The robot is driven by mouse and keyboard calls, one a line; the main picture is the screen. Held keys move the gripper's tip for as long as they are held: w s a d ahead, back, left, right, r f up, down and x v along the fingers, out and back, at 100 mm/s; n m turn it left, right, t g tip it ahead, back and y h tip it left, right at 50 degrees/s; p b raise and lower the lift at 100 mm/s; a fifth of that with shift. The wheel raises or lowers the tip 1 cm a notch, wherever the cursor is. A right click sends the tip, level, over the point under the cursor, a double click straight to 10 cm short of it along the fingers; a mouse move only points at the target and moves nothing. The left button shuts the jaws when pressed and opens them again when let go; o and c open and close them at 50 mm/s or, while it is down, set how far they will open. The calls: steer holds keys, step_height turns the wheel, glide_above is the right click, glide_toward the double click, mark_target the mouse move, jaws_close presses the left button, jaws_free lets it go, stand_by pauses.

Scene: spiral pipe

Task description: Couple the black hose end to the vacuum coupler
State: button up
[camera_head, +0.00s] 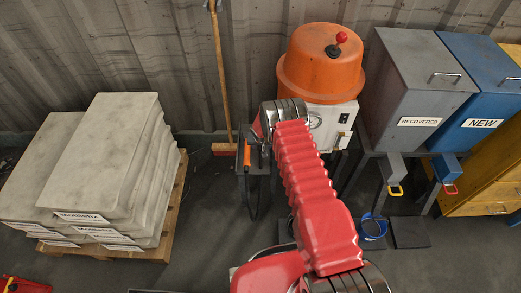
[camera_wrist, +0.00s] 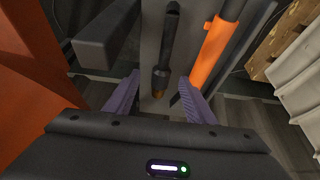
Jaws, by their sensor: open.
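In the wrist view my gripper (camera_wrist: 160,78) is open, with its two purple fingers apart. A black hose end (camera_wrist: 162,65) with a brass-coloured tip hangs between the fingertips, and a gap shows on each side of it. My gripper's fingers are hidden behind my red arm in the head view. A white unit (camera_head: 335,117) with a gauge and a switch stands under an orange drum-shaped hood (camera_head: 322,62). A small brass-coloured fitting (camera_head: 344,144) shows on its lower right; I cannot tell whether it is the vacuum coupler.
An orange tube (camera_wrist: 212,52) stands close to the right finger. A dark bar (camera_wrist: 105,32) lies up and left. Grey RECOVERED (camera_head: 415,95) and blue NEW (camera_head: 485,85) bins stand right. A broom (camera_head: 220,75) leans behind; stacked bags (camera_head: 110,155) fill the left.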

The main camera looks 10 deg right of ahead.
mark_target(261, 147)
steer(key=shift+x, duration=2.15)
steer(key=shift+w+a+r, duration=0.1)
steer(key=shift+a, duration=0.05)
steer(key=shift+c, duration=0.4)
steer(key=c, duration=1.1)
steer(key=shift+r, duration=5)
